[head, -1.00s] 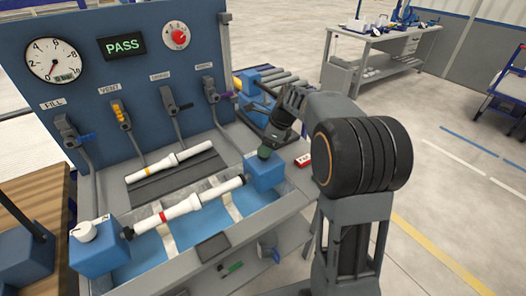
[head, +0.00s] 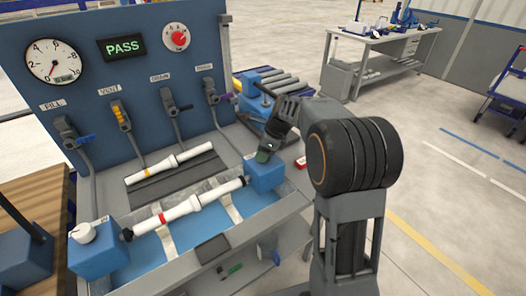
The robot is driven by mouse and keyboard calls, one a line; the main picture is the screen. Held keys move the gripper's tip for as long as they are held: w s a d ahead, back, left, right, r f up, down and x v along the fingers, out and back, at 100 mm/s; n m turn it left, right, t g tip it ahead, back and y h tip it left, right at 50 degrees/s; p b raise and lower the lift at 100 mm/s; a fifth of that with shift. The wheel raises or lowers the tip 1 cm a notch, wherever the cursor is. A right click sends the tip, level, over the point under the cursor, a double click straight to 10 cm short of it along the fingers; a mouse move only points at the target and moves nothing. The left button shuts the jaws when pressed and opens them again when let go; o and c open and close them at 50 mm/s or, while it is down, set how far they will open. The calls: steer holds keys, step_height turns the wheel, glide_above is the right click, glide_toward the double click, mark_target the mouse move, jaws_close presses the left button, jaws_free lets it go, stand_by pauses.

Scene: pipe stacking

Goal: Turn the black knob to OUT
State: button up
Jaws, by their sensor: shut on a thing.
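The black knob (head: 263,156) is on top of the blue block at the right end of the trough. It is mostly hidden by my gripper (head: 268,148), which comes down on it from the upper right and is shut on it. Which way the knob points cannot be seen, and no OUT mark can be read. A white knob (head: 83,232) sits on the left blue block (head: 98,256).
A white pipe with a red band (head: 185,209) lies between the blue blocks over the trough (head: 258,228). Another white pipe (head: 180,161) lies on the dark rack behind. Valve levers and a PASS display (head: 122,46) are on the blue panel. A red item (head: 300,163) lies beside my arm.

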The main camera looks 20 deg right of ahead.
steer(key=c, duration=0.3)
